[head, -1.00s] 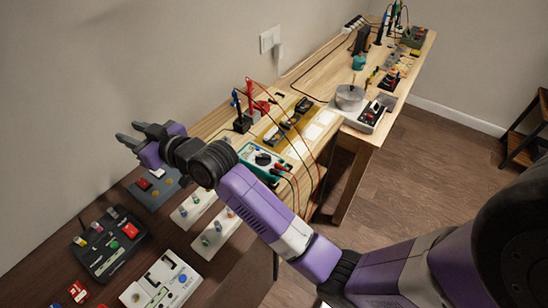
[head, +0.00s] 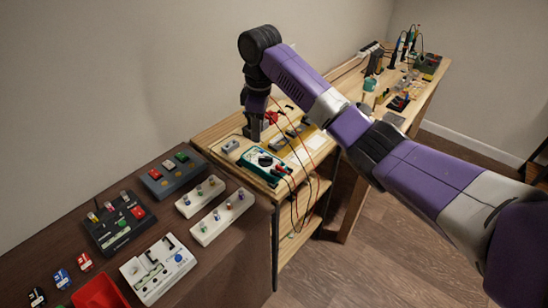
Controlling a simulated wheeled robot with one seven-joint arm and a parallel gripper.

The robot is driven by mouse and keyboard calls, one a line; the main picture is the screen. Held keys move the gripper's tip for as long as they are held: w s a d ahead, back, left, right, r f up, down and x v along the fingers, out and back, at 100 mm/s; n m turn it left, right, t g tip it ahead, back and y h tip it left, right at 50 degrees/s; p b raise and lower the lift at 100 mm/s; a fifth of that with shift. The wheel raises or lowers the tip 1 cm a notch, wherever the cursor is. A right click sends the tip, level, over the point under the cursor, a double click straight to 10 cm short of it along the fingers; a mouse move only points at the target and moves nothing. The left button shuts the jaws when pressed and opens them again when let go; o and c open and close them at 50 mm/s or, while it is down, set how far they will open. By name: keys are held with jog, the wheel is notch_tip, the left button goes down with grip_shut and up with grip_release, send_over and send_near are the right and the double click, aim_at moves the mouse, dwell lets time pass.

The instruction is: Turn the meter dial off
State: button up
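The meter (head: 252,168) is a teal-edged multimeter with a white face, lying on the light wooden bench. Its round black dial (head: 265,159) is in plain view, but its pointer is too small to read. Red and black leads plug into the meter's right end. My gripper (head: 254,134) points down just behind the meter, above the bench's back part, and looks apart from the dial. Its fingers are small, dark and seen edge-on, so I cannot tell how far apart they are.
A small grey block (head: 230,146) lies left of the meter. Red and black cables arch over the bench to the right. A dark table (head: 215,262) at front left carries several switch boxes, white panels and a red tray (head: 98,292). The wall is close behind.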

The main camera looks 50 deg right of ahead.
aim_at(264, 158)
jog(key=shift+s+a+g, duration=0.1)
jog(key=shift+s+g, duration=0.2)
jog(key=shift+s, duration=0.55)
jog(key=shift+s+f, duration=0.15)
jog(key=shift+s, duration=0.15)
jog(key=shift+s+f+n, duration=0.1)
jog(key=shift+f+n, duration=0.2)
jog(key=shift+f, duration=0.1)
notch_tip(264, 158, down, 5)
jog(key=shift+r+b, duration=0.2)
jog(key=shift+b, duration=0.6)
jog(key=shift+f, duration=1.15)
grip_shut()
